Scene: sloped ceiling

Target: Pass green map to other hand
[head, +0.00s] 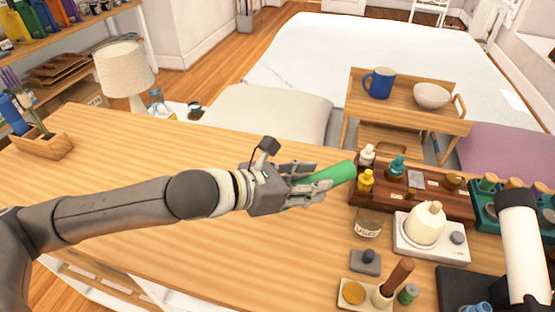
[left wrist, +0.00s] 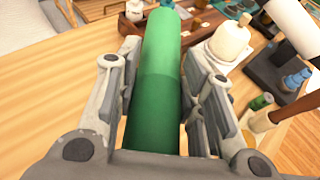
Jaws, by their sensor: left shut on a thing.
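The green map (head: 338,175) is a rolled green cylinder. My left gripper (head: 318,180) is shut on it above the wooden table, with the map pointing to the right, past the fingertips. In the left wrist view the green map (left wrist: 160,85) lies lengthwise between the two fingers, its far end reaching beyond them. The end near the palm is hidden. My right gripper is in neither view.
A dark wooden rack (head: 430,205) with small bottles stands just beyond the map's tip. A jar (head: 368,224), a white device (head: 430,235) and a white cylinder (head: 524,250) crowd the right side. The table (head: 130,170) is clear around my left arm.

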